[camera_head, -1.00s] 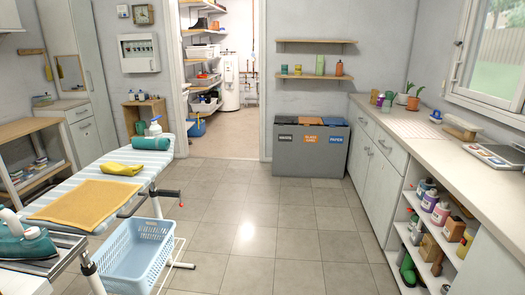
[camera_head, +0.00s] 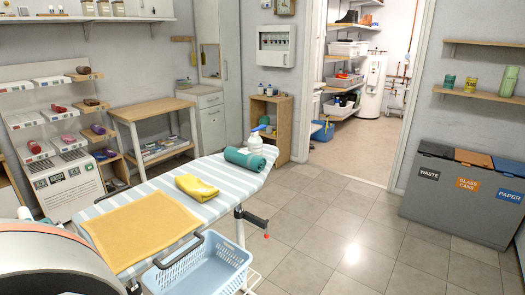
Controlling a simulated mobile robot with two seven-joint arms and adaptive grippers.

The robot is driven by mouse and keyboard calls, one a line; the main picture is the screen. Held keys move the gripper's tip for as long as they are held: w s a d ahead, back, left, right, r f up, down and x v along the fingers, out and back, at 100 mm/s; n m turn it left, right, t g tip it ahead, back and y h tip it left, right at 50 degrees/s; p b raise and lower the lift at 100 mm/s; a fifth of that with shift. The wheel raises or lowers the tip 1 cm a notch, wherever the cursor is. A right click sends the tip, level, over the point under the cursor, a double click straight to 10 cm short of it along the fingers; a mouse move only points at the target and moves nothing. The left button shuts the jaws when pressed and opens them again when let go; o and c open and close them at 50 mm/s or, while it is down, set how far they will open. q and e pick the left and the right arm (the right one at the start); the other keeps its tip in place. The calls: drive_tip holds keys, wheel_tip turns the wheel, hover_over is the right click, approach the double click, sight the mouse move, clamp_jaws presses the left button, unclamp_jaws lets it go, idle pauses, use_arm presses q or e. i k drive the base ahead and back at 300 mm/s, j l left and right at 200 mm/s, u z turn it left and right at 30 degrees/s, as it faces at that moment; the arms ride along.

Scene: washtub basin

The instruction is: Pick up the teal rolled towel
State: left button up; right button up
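The teal rolled towel (camera_head: 245,159) lies at the far end of the striped ironing board (camera_head: 217,208). A white spray bottle (camera_head: 255,143) with a blue top stands right behind it. A folded yellow cloth (camera_head: 196,187) lies on the board nearer to me, and a flat orange cloth (camera_head: 148,229) lies nearer still. Neither of my grippers shows in the head view.
A light-blue laundry basket (camera_head: 203,272) sits below the board's right side. A wooden bench (camera_head: 158,105) and a small wooden shelf (camera_head: 283,115) stand beyond the board. Grey recycling bins (camera_head: 455,205) stand at the right. The tiled floor between board and bins is clear.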

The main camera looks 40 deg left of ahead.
sight(244, 159)
drive_tip(key=i+u, duration=0.1)
drive_tip(key=i, duration=0.65)
drive_tip(key=i+l, duration=0.15)
drive_tip(key=i, duration=0.55)
drive_tip(key=i+u, duration=0.4)
drive_tip(key=i, duration=0.2)
drive_tip(key=i+l+u, duration=0.1)
drive_tip(key=i+u, duration=0.3)
drive_tip(key=i, duration=0.2)
